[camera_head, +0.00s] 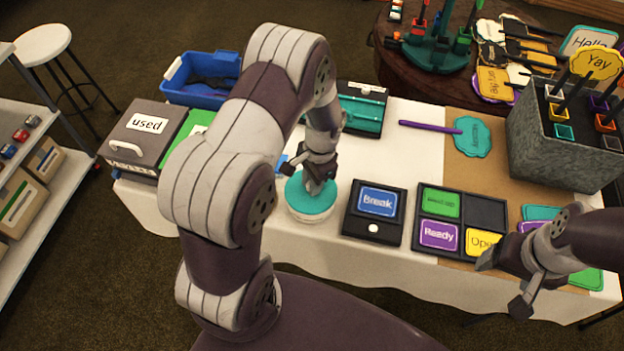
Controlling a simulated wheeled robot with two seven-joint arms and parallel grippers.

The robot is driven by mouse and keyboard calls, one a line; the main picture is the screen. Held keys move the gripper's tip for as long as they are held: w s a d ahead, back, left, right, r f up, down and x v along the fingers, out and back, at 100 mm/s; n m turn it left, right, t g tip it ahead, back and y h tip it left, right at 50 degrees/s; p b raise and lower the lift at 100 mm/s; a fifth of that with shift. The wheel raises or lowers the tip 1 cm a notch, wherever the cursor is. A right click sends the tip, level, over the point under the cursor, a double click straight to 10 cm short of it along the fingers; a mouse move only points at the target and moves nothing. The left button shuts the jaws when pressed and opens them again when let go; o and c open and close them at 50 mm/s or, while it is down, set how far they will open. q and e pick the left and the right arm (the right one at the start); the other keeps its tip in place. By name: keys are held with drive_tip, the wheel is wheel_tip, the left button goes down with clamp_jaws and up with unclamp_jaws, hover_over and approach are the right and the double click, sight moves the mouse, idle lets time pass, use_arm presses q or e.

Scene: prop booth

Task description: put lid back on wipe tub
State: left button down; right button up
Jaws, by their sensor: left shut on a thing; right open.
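The wipe tub (313,217) is a low, round white container standing upright near the front edge of the white-covered table, left of the Break sign. The teal round lid (300,201) is at the top of the tub and covers its opening. I cannot tell whether it is pressed fully down. My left gripper (316,188) points down from above and is shut on the lid; its fingers hide the grip point. My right gripper (503,284) is open and empty at the front right, near the table edge.
A black box with a blue Break sign (378,201) stands right of the tub, then a black sign tray (483,212). A "used" box (140,130) and blue bin (197,92) are at left. A grey sign holder (545,147) is at right. White cloth behind Break is clear.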

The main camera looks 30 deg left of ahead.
idle(0.4)
use_arm(q)
drive_tip(key=shift+c, duration=1.9)
unclamp_jaws()
wheel_tip(320, 180, up, 7)
drive_tip(key=p, duration=0.7)
clamp_jaws()
